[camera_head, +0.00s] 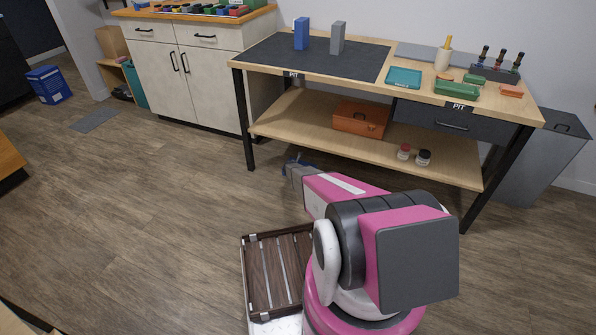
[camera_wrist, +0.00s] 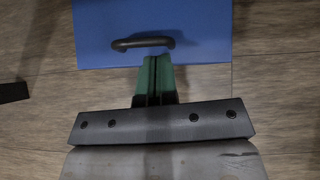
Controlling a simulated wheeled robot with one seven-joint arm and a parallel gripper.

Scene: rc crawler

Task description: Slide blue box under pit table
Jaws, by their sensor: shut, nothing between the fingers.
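A blue box (camera_wrist: 205,22) with a dark handle (camera_wrist: 143,42) fills the top middle of the wrist view, on the wood floor. My gripper (camera_wrist: 153,60) is shut and empty, its green fingers together. The fingertips meet the near edge of the box, just below the handle; I cannot tell whether they touch. In the head view my gripper (camera_head: 292,165) is low, by the near side of the pit table (camera_head: 300,73). A small patch of blue shows at its tip there; the rest of that spot is hidden by my arm.
The table's lower shelf (camera_head: 290,118) holds an orange toolbox (camera_head: 360,118) and two small jars. The left front leg (camera_head: 243,120) stands left of my gripper. A blue container (camera_head: 48,85) stands far left.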

